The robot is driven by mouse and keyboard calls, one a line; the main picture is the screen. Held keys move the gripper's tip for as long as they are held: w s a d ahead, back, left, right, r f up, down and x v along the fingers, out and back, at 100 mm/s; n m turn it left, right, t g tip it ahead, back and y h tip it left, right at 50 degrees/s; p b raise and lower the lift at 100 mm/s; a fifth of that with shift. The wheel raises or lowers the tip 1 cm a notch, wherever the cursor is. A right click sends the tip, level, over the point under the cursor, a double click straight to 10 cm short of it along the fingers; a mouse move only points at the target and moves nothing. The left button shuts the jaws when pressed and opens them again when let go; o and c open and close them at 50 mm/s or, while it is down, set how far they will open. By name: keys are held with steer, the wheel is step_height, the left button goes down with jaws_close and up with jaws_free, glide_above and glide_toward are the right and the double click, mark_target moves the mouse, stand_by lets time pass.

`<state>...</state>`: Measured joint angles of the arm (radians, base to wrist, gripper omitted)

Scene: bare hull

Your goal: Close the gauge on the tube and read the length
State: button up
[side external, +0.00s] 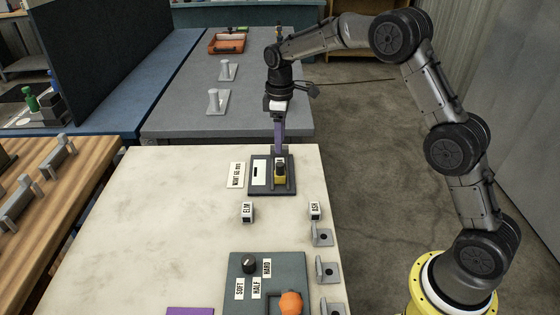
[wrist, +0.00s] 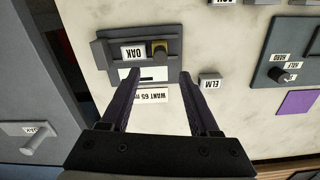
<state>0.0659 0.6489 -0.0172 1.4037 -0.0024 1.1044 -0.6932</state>
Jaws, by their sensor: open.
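The gauge (side external: 254,188) is a dark plate near the far edge of the pale table. It also shows in the wrist view (wrist: 170,32). A piece labelled OAK (wrist: 134,52), apparently the tube, sits on it beside a yellow block (wrist: 160,47). I cannot tell whether these two touch. A white window (side external: 259,172) on the plate shows a dark bar and no legible number.
Small blocks labelled ELM (side external: 247,212) and ASH (side external: 314,210) stand nearer the side camera. A panel (side external: 240,268) has a black dial marked SOFT, HALF, HARD and an orange knob (side external: 291,303). Grey brackets (side external: 328,272) line the right edge. The table's left part is clear.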

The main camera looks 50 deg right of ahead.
mark_target(280, 164)
step_height(280, 164, down, 8)
steer(key=shift+f, duration=0.15)
stand_by(0.3)
steer(key=c, duration=0.9)
steer(key=w+d, duration=0.3)
steer(key=shift+w+d, duration=0.5)
steer(key=shift+o, duration=1.2)
steer(key=shift+w+d, duration=0.15)
steer(key=o, duration=0.7)
steer(key=shift+w+d, duration=0.1)
steer(key=shift+c, duration=0.2)
steer(key=shift+r, duration=0.2)
